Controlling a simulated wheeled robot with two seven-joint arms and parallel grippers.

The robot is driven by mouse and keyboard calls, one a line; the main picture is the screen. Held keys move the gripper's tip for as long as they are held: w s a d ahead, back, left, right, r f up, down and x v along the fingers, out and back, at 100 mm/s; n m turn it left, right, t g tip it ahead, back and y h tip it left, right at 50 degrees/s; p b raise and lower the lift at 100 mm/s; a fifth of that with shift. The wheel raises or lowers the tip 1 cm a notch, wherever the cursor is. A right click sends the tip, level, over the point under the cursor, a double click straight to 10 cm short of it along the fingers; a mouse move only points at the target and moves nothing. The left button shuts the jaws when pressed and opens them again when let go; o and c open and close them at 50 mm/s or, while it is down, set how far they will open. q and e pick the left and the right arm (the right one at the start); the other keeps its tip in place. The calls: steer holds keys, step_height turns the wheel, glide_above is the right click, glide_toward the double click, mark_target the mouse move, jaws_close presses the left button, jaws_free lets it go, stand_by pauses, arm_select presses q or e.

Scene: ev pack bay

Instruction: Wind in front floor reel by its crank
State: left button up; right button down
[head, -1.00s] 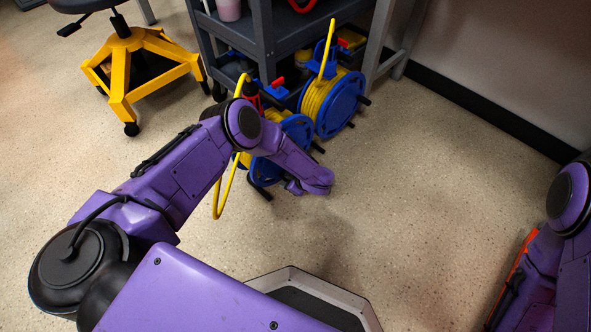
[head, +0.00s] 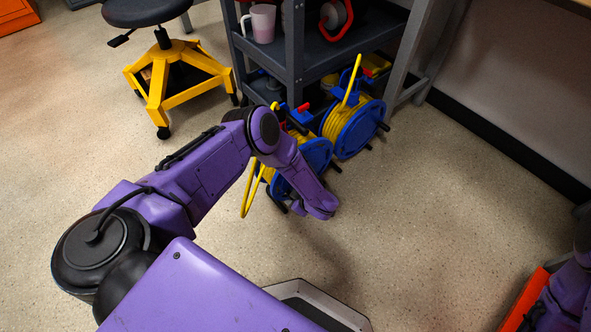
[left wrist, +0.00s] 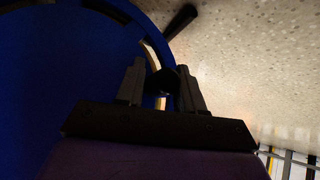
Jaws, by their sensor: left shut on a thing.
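The front floor reel (head: 318,154) is blue with yellow cable and stands on the floor beside the cart, partly hidden by my left arm. My left gripper (head: 298,207) is low at the near side of this reel, mostly hidden by its own wrist in the head view. In the left wrist view, the reel's blue disc (left wrist: 60,80) fills the left side. There my left gripper (left wrist: 163,80) is shut on a dark round knob, the crank handle (left wrist: 166,79), beside the disc's rim. My right gripper is out of view.
A second blue reel (head: 362,130) with yellow cable stands just behind. A grey cart (head: 290,75) holds a pink mug (head: 262,24). A stool with a yellow base (head: 170,85) stands at upper left.

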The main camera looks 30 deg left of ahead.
arm_select(q)
steer(key=r+p, duration=0.2)
steer(key=r, duration=0.1)
steer(key=r+p, duration=0.1)
steer(key=shift+s+a+r+p, duration=0.25)
steer(key=shift+s+r+p, duration=0.1)
steer(key=shift+s, duration=0.05)
steer(key=r+p, duration=0.1)
steer(key=r, duration=0.1)
steer(key=w+r+p, duration=0.1)
steer(key=r, duration=0.1)
steer(key=shift+w+d+r+p, duration=0.1)
steer(key=shift+d+p, duration=0.15)
steer(key=shift+p, duration=0.1)
steer(key=w+d+r+b, duration=0.2)
steer(key=w+r, duration=0.2)
steer(key=w, duration=0.3)
steer(key=shift+w+d+b, duration=0.25)
steer(key=shift+d+b, duration=0.1)
